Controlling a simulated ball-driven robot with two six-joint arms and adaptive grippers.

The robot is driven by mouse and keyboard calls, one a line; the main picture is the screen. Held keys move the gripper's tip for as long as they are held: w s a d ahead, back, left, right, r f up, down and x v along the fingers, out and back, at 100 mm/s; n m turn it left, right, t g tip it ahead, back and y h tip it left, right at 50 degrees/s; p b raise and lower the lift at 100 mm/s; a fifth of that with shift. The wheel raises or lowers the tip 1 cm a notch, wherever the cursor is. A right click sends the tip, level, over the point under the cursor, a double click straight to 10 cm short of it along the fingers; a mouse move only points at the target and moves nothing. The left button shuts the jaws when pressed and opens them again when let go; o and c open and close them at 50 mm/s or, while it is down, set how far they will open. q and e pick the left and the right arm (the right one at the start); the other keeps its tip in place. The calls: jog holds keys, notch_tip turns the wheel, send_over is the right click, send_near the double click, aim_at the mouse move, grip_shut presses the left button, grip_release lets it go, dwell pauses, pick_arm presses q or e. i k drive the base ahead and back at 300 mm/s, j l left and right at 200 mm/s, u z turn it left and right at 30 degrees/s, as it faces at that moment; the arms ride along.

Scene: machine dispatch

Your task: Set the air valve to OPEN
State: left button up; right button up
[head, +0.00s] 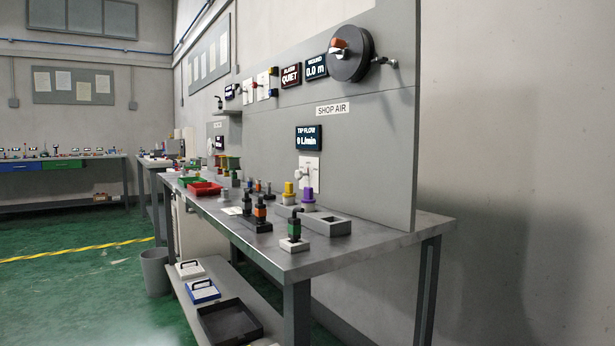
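A grey upright panel (370,140) stands at the back of the workbench (300,262). It carries a white "SHOP AIR" label (333,109). Below the label, a dark display (309,138) reads "TIP FLOW 0 L/min". Under that display is a white plate with a small pale handle, which looks like the air valve (307,172). The handle's setting is too small to read, and a purple-topped fitting partly covers the plate's lower part. Neither of my grippers shows in the head view.
A black reel (349,54) sits high on the panel beside a display reading "0.0 m" (316,68). Dark bottle-like tools, a grey block (326,224) and a red tray (203,188) stand on the bench. A grey bin (155,271) is on the floor; green floor at left is open.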

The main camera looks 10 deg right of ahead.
aim_at(299, 174)
jog(key=i+j, duration=0.3)
jog(key=i+j+z, duration=0.1)
jog(key=i+j, duration=0.2)
jog(key=j, duration=0.2)
jog(key=i+j+z, duration=0.1)
jog(key=i+j, duration=0.15)
jog(key=j, duration=0.15)
jog(key=i+j, duration=0.25)
jog(key=j, duration=0.2)
